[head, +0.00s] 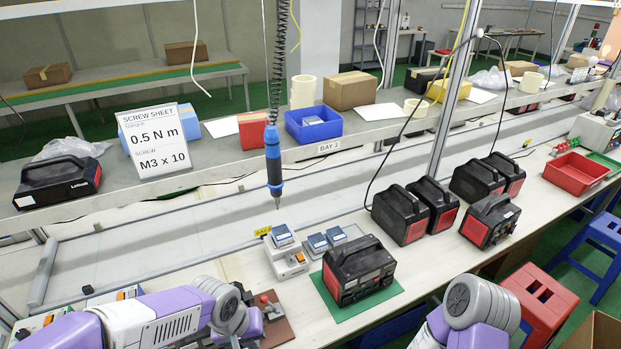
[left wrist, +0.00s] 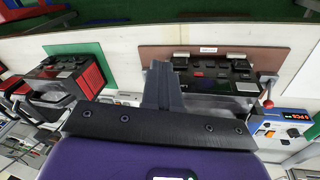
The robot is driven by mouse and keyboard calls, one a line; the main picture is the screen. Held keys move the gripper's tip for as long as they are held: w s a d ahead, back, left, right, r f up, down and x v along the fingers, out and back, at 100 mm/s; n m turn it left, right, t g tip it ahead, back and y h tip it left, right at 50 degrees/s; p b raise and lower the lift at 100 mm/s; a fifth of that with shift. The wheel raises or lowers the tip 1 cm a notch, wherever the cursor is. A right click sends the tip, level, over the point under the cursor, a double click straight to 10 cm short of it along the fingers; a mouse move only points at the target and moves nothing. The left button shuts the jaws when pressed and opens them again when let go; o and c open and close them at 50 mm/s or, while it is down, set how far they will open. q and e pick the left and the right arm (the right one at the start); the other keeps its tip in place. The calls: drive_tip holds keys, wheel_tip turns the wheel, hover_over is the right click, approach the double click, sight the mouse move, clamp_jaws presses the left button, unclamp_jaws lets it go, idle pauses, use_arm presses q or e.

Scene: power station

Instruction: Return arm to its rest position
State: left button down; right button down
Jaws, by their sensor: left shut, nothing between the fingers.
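My left arm (head: 160,315), purple and white, reaches in from the lower left of the head view, low at the bench's front edge. Its wrist ends beside a brown board (head: 283,340) with a red knob. My left gripper (left wrist: 158,66) shows in the left wrist view with its grey fingers together and empty. The fingertips overlap the left part of a black device on the brown board (left wrist: 150,56); I cannot tell whether they touch. My right arm (head: 470,310) shows only as a joint at the lower right; its gripper is out of view.
A black power station (head: 358,272) stands on a green mat (head: 335,307), right of my left wrist. A blue screwdriver (head: 273,160) hangs over the bench. Several more black-and-red units (head: 400,213) stand behind. A red stool (head: 540,300) stands at lower right.

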use_arm(q)
drive_tip(key=w+x, duration=0.2)
drive_tip(key=x, duration=0.5)
drive_tip(key=s+d+f+h, duration=0.1)
drive_tip(key=s+f, duration=0.4)
drive_tip(key=f, duration=0.5)
drive_tip(key=s+d+f+g+h, duration=0.1)
drive_tip(key=s+f, duration=0.4)
drive_tip(key=f, duration=0.6)
drive_tip(key=shift+n, duration=0.4)
drive_tip(key=shift+w, duration=0.1)
